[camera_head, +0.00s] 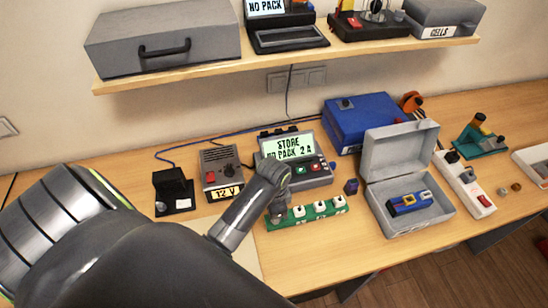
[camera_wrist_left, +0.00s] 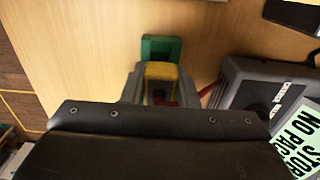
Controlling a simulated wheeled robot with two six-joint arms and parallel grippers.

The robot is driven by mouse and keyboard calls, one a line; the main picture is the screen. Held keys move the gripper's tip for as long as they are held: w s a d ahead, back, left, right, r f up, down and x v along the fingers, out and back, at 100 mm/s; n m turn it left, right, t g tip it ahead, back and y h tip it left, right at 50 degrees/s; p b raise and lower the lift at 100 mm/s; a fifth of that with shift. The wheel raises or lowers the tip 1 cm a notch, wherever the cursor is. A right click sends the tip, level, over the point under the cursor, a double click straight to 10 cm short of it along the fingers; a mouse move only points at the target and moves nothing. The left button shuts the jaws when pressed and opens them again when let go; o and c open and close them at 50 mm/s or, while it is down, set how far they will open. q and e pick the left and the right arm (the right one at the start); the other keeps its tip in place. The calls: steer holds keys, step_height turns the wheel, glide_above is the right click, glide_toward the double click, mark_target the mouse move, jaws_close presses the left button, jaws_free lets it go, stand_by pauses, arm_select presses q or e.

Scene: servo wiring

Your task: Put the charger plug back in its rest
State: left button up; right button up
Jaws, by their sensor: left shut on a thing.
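My left gripper (camera_wrist_left: 160,90) is shut on a yellow plug (camera_wrist_left: 160,72), with a bit of red lead below it, in the left wrist view. A green block (camera_wrist_left: 162,46) shows just beyond the plug; I cannot tell whether the plug touches it or sits in it. In the head view my left gripper (camera_head: 278,216) points down at the left end of a green strip (camera_head: 332,211) with several white sockets, and hides the plug. The grey charger (camera_head: 318,178) stands right behind the strip; its screen reads STORE, NO PACK. My right gripper is not in view.
A 12 V supply (camera_head: 220,170) and a black stand (camera_head: 172,190) are left of the charger. An open grey case (camera_head: 440,208) with a blue pack (camera_head: 408,203) stands to the right. A blue box (camera_head: 358,118) is behind. A shelf (camera_head: 290,62) runs above.

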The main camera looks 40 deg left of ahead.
arm_select(q)
steer(key=shift+f+b, duration=0.4)
steer(key=shift+f, duration=0.45)
steer(key=o, duration=1.1)
steer(key=shift+c, duration=0.2)
steer(key=shift+r, duration=0.1)
